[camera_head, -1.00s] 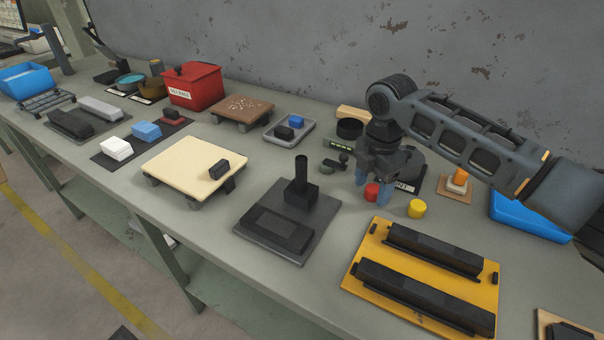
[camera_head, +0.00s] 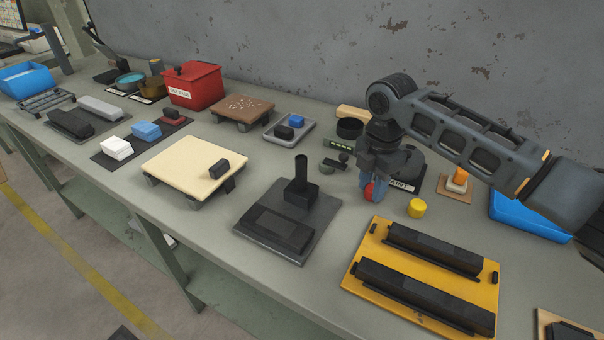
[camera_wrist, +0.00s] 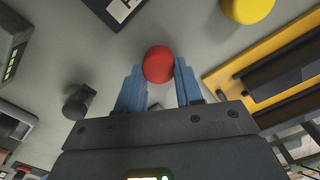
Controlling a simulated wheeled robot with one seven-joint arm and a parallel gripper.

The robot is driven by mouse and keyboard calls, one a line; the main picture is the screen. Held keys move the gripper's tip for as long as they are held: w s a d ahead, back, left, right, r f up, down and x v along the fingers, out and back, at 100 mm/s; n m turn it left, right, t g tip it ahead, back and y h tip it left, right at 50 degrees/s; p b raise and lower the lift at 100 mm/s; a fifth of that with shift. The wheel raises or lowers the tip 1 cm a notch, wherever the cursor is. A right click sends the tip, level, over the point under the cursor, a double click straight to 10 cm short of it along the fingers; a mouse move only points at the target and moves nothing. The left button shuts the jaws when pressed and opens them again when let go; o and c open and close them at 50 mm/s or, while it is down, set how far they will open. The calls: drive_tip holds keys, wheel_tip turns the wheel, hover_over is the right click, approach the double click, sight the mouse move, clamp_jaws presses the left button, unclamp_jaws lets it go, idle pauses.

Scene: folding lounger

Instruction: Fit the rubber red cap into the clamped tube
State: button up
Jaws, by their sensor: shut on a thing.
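The red cap (camera_head: 369,191) is between the blue fingers of my gripper (camera_head: 373,190), at bench level. In the wrist view the red cap (camera_wrist: 158,65) sits between the two fingertips (camera_wrist: 159,72), which are shut on it. The clamped tube (camera_head: 301,168) is a black upright cylinder held in a black block on a dark base plate (camera_head: 266,252). It stands to the left of my gripper with its top end open. I cannot tell whether the cap touches the bench.
A yellow cap (camera_head: 417,208) stands just right of my gripper. A yellow board (camera_head: 378,255) with black bars lies in front. A cream raised board (camera_head: 176,168) is left of the tube. Bare bench lies between the tube and my gripper.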

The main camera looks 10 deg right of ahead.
sight(372, 188)
drive_tip(key=shift+r, duration=0.1)
drive_tip(key=shift+r+p, duration=2.05)
drive_tip(key=shift+r, duration=0.35)
